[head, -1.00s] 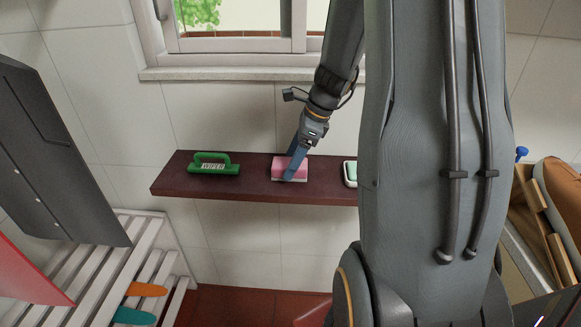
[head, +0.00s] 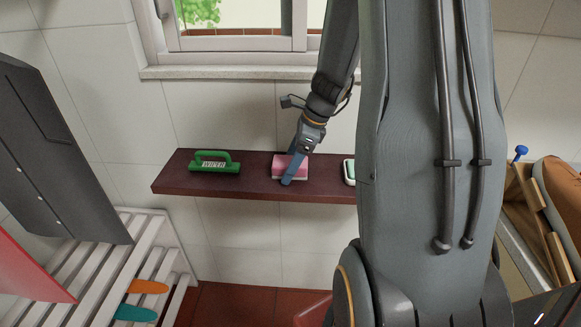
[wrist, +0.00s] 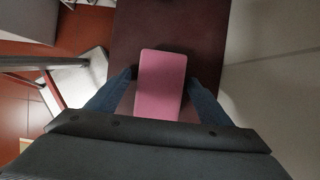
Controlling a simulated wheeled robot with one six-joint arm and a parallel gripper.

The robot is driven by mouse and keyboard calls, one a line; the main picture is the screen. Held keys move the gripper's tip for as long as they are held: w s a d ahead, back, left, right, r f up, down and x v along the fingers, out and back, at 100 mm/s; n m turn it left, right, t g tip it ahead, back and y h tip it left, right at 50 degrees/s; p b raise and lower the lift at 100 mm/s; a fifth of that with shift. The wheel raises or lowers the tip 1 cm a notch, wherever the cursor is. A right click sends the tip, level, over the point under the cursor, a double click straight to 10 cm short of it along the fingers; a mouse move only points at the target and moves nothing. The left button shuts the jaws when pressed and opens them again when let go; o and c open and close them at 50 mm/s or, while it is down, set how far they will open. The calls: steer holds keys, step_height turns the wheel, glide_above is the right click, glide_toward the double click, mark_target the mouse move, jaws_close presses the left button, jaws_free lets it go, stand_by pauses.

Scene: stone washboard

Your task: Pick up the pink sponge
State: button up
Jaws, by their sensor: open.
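The pink sponge (head: 281,165) with a pale underside lies on the dark red-brown shelf (head: 255,186) below the window. In the wrist view the sponge (wrist: 161,80) shows as a pink block in the middle. My gripper (head: 288,180) is at the sponge, reaching down over it from above. In the wrist view my gripper (wrist: 160,82) is open, with one blue finger on each side of the sponge's near part. Whether the fingers touch it I cannot tell.
A white and green item (head: 349,171) lies to the right, partly hidden by my arm. A white slatted rack (head: 150,262) stands lower left. The shelf between wiper and sponge is clear.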

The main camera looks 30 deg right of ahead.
steer(key=c, duration=1.1)
step_height(320, 180, up, 10)
steer(key=shift+r+b, duration=0.25)
steer(key=shift+b, duration=0.4)
